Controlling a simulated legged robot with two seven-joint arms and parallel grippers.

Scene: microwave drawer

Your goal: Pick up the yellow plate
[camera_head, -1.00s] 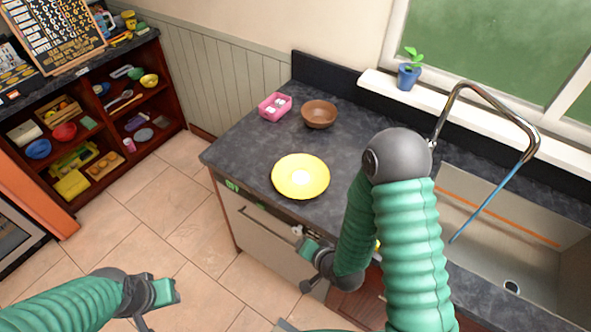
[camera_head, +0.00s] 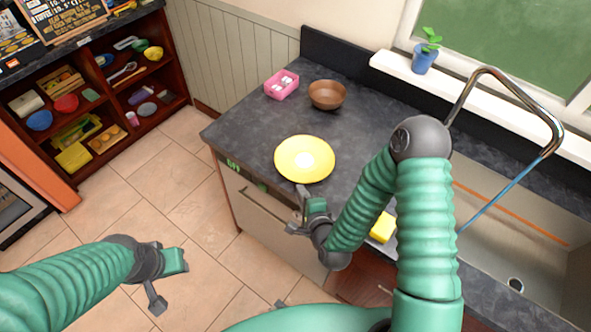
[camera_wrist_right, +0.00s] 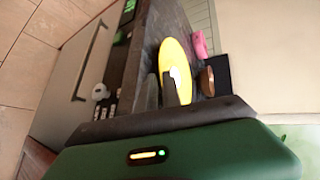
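The yellow plate (camera_head: 304,159) lies flat on the dark countertop near its front edge. It also shows in the right wrist view (camera_wrist_right: 177,62), beyond the fingers. My right gripper (camera_head: 303,208) is just in front of the plate, at the counter's front edge, apart from it in the head view. Its fingers look spread with nothing between them. My left gripper (camera_head: 166,279) is open and empty, over the floor at the lower left, far from the plate.
A brown bowl (camera_head: 327,95) and a pink box (camera_head: 282,85) stand behind the plate. A yellow sponge-like block (camera_head: 383,228) is right of my right gripper. The sink and faucet (camera_head: 548,135) are at the right. A drawer front (camera_head: 262,215) lies below the counter.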

